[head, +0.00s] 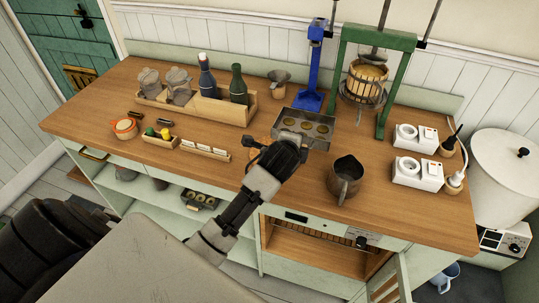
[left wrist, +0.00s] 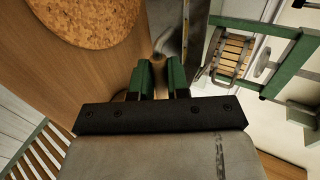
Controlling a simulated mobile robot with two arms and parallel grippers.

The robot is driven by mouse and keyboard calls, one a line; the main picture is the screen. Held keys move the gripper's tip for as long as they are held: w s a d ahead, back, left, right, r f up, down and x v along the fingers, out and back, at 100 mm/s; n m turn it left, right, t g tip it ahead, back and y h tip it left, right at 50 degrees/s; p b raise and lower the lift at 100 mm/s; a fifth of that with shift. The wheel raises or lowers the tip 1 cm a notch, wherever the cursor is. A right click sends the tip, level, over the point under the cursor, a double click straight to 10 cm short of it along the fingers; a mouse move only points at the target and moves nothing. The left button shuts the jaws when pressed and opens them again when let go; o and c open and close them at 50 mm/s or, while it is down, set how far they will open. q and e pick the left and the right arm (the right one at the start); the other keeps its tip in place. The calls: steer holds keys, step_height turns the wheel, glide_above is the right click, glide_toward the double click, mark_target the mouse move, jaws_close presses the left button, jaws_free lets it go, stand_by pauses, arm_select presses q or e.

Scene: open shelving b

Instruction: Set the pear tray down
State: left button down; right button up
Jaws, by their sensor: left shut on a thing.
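The pear tray (head: 303,128) is a grey metal tray with several round yellowish pieces in it, over the middle of the wooden counter in the head view. My left gripper (head: 287,146) is shut on its near side. I cannot tell whether the tray touches the counter. My right gripper is not in view.
A dark metal jug (head: 345,178) stands right of my gripper. A green-framed press (head: 380,85) and blue stand (head: 313,70) are behind. A bottle crate (head: 215,106) and small boxes (head: 203,150) are left. White appliances (head: 415,140) are right. Another tray (head: 200,199) sits on a lower shelf.

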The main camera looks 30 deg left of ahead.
arm_select(q)
steer(key=s+a+f, duration=0.1)
steer(key=a, duration=0.1)
steer(key=s+a+f+p, duration=0.1)
steer(key=a+f, duration=0.1)
steer(key=s+a+f, duration=0.1)
steer(key=a, duration=0.2)
steer(key=shift+f+p, duration=0.25)
steer(key=shift+p, duration=0.05)
steer(key=shift+s+a+f, duration=0.1)
steer(key=shift+f, duration=0.15)
steer(key=shift+f+p, duration=0.35)
steer(key=shift+f, duration=1.55)
steer(key=c, duration=1.4)
jaws_free()
steer(key=shift+s+r, duration=0.1)
